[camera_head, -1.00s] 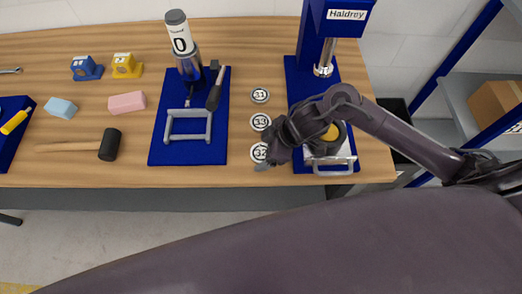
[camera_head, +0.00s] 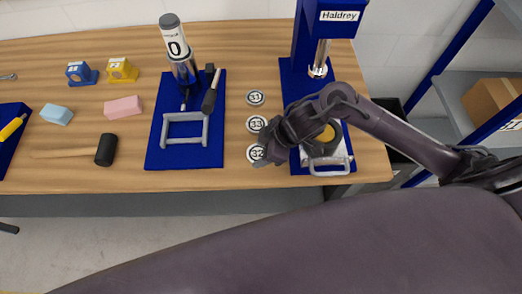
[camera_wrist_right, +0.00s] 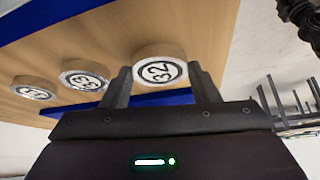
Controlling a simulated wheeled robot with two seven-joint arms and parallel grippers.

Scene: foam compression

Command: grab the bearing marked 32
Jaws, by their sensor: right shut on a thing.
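The bearing marked 32 (camera_head: 255,153) is a round pale disc with a black-ringed number, the nearest of three in a column on the wooden table. My right gripper (camera_head: 266,160) reaches it from the right. In the right wrist view the bearing marked 32 (camera_wrist_right: 160,72) sits between the two dark fingers of my right gripper (camera_wrist_right: 160,84), which is shut on it. I cannot tell whether it is clear of the table. The bearings marked 33 (camera_head: 256,124) and 31 (camera_head: 255,97) stand behind it. My left gripper is not in view.
The blue Haldrey press (camera_head: 305,60) stands right of the bearings, partly behind my right arm. A blue mat (camera_head: 154,150) with a grey frame and a cylinder labelled 0 lies left of them. Foam blocks and a black mallet head (camera_head: 106,150) are further left.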

